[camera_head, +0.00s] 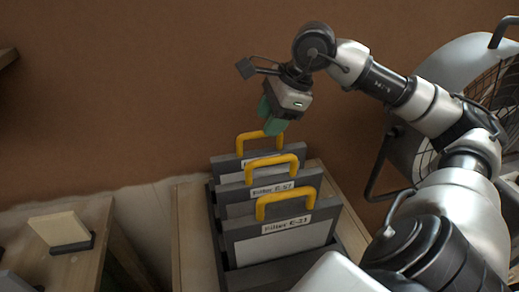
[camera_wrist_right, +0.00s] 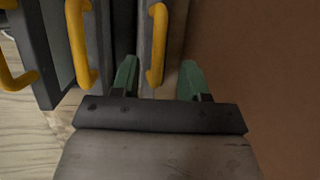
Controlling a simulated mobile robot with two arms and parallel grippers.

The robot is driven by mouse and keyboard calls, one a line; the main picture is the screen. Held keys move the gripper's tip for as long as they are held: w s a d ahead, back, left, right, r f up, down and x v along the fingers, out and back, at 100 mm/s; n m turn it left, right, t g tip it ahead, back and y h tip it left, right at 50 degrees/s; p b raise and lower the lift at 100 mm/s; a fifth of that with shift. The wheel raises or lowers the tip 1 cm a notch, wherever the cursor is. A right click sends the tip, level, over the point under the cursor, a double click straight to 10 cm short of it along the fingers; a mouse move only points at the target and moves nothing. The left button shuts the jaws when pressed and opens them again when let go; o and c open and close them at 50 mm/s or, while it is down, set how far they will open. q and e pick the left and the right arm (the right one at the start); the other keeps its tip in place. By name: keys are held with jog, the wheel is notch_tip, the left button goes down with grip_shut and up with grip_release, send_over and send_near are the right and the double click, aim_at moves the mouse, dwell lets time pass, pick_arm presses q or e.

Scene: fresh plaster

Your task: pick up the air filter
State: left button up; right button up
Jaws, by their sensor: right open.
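Three grey air filters with yellow handles stand upright in a dark rack (camera_head: 217,238). The front filter (camera_head: 285,240) has a label that seems to read "Filter C-21". The middle filter (camera_head: 232,191) has a label that seems to read "Filter E-57". The rear filter (camera_head: 229,164) has a mostly hidden label. My right gripper (camera_head: 270,118) is open and empty, its green fingers pointing down just above the rear handle (camera_head: 248,138). In the right wrist view that handle (camera_wrist_right: 157,45) appears between the fingertips (camera_wrist_right: 159,78); contact cannot be told. My left gripper is not in view.
The rack stands on a wooden surface (camera_head: 190,235) near a brown wall (camera_head: 130,90). A large fan (camera_head: 495,90) stands at the right, behind my right arm. A cream-and-dark block (camera_head: 62,230) lies on a wooden table (camera_head: 85,265) at the left.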

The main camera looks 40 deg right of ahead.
jog(key=x, duration=0.4)
jog(key=shift+a+f+p, duration=0.1)
jog(key=shift+f+p, duration=0.2)
jog(key=shift+f, duration=0.05)
grip_shut()
